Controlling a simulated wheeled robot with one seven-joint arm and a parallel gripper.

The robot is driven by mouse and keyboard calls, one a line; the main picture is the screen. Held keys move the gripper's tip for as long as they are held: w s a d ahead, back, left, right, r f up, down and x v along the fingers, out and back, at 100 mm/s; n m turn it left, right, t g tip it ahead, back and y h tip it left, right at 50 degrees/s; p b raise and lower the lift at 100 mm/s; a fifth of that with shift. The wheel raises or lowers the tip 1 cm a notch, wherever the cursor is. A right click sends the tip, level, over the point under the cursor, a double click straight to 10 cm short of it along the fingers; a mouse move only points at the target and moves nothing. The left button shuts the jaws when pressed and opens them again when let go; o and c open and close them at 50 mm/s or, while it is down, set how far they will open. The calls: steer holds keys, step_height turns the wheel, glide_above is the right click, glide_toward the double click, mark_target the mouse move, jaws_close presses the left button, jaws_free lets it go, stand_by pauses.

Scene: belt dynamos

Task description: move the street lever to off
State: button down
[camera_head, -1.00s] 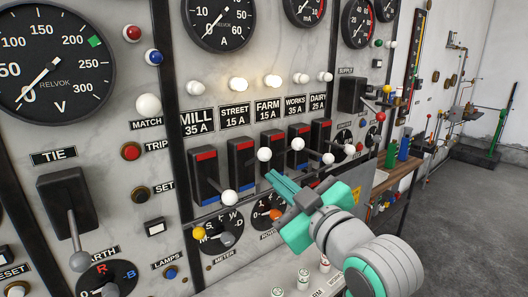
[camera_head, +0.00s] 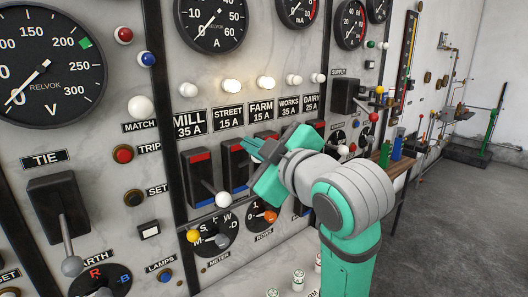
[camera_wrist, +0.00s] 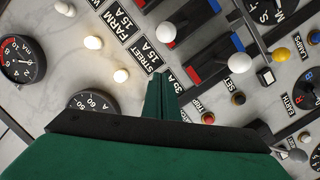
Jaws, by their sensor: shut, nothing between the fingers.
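The street switch (camera_head: 233,166) is a black block with a red upper end and a blue lower end, below the STREET 15 A label (camera_head: 228,117). In the wrist view, the street lever's white knob (camera_wrist: 165,32) stands out near the red end; in the head view my gripper hides it. My gripper (camera_head: 250,148) is shut and empty, its fingertips in front of the upper part of the street switch. In the wrist view my fingers (camera_wrist: 163,92) lie together, apart from the knob, pointing at the panel near the labels. I cannot tell whether they touch anything.
The mill lever's white knob (camera_head: 223,199) hangs low to the left. My arm covers most of the farm, works and dairy switches. The lamp above STREET (camera_head: 232,86) glows, as does the one above FARM (camera_head: 266,83). Rotary dials (camera_head: 211,238) are below.

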mark_target(250, 161)
steer(key=shift+w+d+f, duration=0.3)
steer(key=shift+w+f, duration=0.45)
steer(key=shift+w, duration=0.25)
steer(key=shift+w+d+f, duration=0.25)
steer(key=shift+w+f, duration=0.5)
steer(key=shift+w, duration=0.2)
